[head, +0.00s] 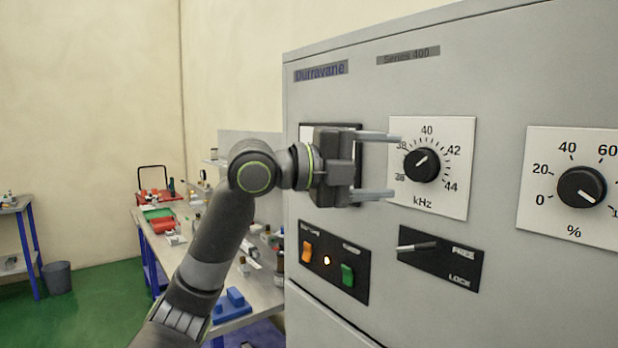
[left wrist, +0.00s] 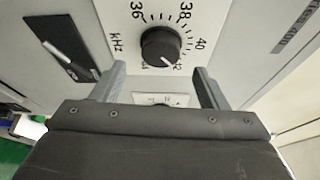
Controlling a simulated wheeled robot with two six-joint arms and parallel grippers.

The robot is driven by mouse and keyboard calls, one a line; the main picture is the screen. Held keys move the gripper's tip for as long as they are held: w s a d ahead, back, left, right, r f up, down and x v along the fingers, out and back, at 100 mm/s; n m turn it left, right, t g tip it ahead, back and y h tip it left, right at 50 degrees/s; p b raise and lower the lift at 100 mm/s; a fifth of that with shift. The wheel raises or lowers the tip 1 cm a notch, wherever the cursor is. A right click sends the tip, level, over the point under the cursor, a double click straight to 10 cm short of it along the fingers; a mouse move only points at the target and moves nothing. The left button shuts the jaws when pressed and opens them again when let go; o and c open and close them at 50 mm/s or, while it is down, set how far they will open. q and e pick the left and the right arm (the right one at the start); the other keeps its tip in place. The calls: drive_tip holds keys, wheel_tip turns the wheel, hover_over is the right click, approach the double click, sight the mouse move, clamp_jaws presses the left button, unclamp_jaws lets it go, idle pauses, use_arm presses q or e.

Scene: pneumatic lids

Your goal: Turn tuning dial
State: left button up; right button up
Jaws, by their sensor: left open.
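The tuning dial (head: 421,165) is a round black knob on a white kHz plate (head: 453,190) on the grey cabinet front. Its white mark appears to point up and right, toward 42. The dial also shows in the left wrist view (left wrist: 160,47), its mark on the side by 42. My left gripper (head: 396,165) is open and empty, its two fingers one above the other just left of the dial. In the left wrist view its fingertips (left wrist: 160,70) point at the dial, one on each side; I cannot tell whether they touch it. My right gripper is not in view.
Below the dial is a black FREE/LOCK panel (head: 440,262) with a lever (head: 417,246) sticking out leftward. A percent dial (head: 582,187) is to the right. A cluttered workbench (head: 170,248) stands behind my arm.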

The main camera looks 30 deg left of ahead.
use_arm(q)
drive_tip(key=b+v, duration=0.6)
drive_tip(key=v, duration=0.6)
drive_tip(key=shift+f, duration=0.1)
idle(0.4)
